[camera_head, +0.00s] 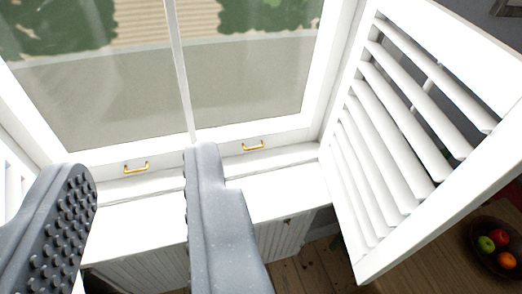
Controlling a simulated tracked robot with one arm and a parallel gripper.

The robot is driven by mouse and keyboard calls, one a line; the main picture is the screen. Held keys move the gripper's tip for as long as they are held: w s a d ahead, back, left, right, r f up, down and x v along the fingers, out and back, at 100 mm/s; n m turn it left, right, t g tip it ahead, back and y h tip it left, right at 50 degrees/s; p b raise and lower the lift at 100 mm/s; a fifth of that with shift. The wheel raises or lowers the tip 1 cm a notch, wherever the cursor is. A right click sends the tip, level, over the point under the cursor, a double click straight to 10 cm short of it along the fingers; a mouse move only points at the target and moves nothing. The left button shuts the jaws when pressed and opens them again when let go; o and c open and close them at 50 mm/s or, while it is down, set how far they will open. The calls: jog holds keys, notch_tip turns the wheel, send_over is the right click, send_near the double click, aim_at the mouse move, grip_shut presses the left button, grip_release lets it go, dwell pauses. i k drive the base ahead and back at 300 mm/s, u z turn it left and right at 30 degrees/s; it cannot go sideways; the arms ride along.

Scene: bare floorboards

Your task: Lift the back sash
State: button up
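The white window sash (222,135) fills the upper middle of the head camera view, with glass panes split by a thin white bar. Two small brass handles sit on its bottom rail, one on the left (136,168) and one on the right (253,146). The sash looks down at the sill. My gripper (132,180) is in the foreground with its two grey fingers wide apart and nothing between them. The left handle shows in the gap between the fingers, and the right handle is right of the right finger. The fingers appear apart from both handles.
A white louvred shutter (400,130) stands open on the right, and part of another (12,185) shows at the left edge. The white sill (285,196) lies below the sash. A fruit bowl (479,258) is on a wooden surface at lower right. Floorboards (312,270) show below.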

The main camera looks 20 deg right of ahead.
aim_at(14, 119)
jog(key=z, duration=0.05)
jog(key=i, duration=1)
jog(key=u, duration=0.05)
